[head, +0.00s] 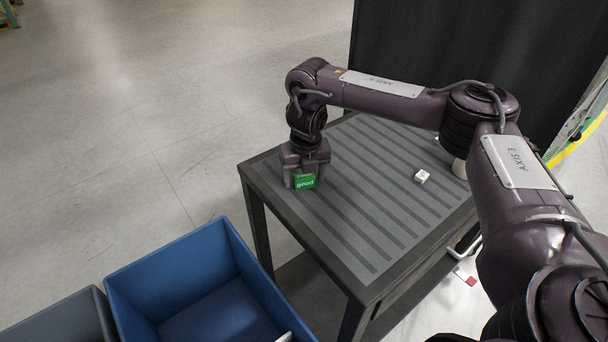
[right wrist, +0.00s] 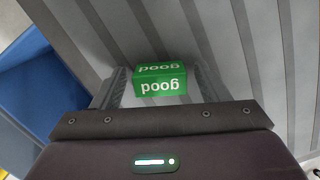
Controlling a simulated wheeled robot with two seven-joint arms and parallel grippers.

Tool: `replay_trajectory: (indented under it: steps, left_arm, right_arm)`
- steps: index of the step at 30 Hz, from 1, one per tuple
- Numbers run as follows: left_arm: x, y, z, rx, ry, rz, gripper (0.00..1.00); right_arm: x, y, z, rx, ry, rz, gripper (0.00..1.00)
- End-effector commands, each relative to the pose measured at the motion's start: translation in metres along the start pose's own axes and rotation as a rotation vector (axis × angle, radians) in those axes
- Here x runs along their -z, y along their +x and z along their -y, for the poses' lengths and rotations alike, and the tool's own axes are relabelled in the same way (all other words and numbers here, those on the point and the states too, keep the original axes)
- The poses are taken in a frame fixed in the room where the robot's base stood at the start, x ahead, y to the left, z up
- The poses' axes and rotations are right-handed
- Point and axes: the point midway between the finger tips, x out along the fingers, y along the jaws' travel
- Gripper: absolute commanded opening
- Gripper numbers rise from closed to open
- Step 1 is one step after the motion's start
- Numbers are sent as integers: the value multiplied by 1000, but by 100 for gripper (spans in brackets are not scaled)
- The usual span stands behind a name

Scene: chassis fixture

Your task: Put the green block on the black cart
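The green block (head: 305,182), with "good" printed in white, is at the left part of the ridged top of the dark cart (head: 362,243), near its left edge. It appears to rest on the surface. My right gripper (head: 305,180) points down over it, with one finger on each side. In the right wrist view the green block (right wrist: 160,82) lies between the fingertips of my right gripper (right wrist: 162,84). Narrow gaps show beside it, so the fingers look open around it. My left gripper is not in view.
A small white block (head: 422,176) lies on the cart's right part, under my right arm. A blue bin (head: 163,255) stands left of the cart, with a grey bin (head: 62,318) beside it. A black panel (head: 450,45) stands behind the cart. The cart's middle is clear.

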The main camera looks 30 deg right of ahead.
Motion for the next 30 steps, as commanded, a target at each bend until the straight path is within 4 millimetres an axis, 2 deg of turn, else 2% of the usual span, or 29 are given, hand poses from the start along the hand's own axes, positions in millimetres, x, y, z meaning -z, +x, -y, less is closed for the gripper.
replay_trajectory:
  steps: [8, 12, 15, 21, 25, 30]
  left_arm:
    - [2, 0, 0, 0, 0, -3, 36]
    - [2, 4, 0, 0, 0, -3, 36]
    - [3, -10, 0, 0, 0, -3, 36]
    - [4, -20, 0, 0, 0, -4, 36]
    - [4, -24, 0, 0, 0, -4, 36]
    - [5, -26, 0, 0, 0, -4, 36]
  right_arm:
    - [-1, -7, 0, -1, 0, 2, 68]
    - [-1, -29, 0, -2, -1, 5, 68]
    - [-3, -58, 0, 0, -1, 7, 68]
    - [-2, -97, 0, 0, -2, 6, 68]
    - [-1, -113, 0, 0, -1, 4, 68]
    - [0, -122, 0, 0, -1, 1, 68]
